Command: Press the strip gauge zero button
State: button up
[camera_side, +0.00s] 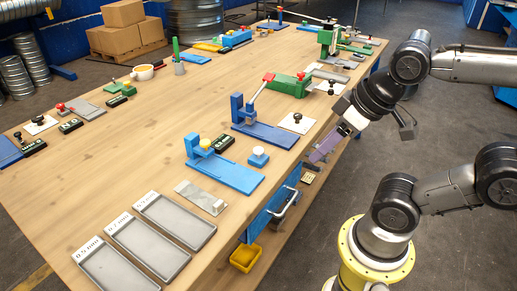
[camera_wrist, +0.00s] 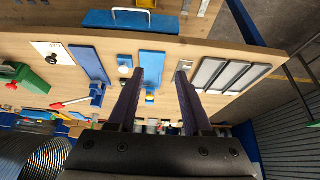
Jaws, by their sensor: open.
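A blue gauge stand (camera_side: 232,174) with a yellow knob (camera_side: 206,143) and a small black display box (camera_side: 223,143) stands near the table's front edge. A white round button on a small blue block (camera_side: 258,156) sits just right of it; I cannot read any label. In the wrist view the gauge's blue plate (camera_wrist: 151,66) lies between my fingers, and the white button (camera_wrist: 124,68) shows just left of the left finger. My gripper (camera_side: 322,151) is open and empty, right of the button near the table's right edge, touching nothing I can see.
Three grey labelled trays (camera_side: 134,252) and a metal strip piece (camera_side: 202,197) lie left of the gauge. A second blue stand with a red-tipped lever (camera_side: 262,131) and a white card with a black knob (camera_side: 297,122) stand behind. Bare wood lies left of the gauge.

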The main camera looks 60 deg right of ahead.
grip_shut()
dwell(1.5)
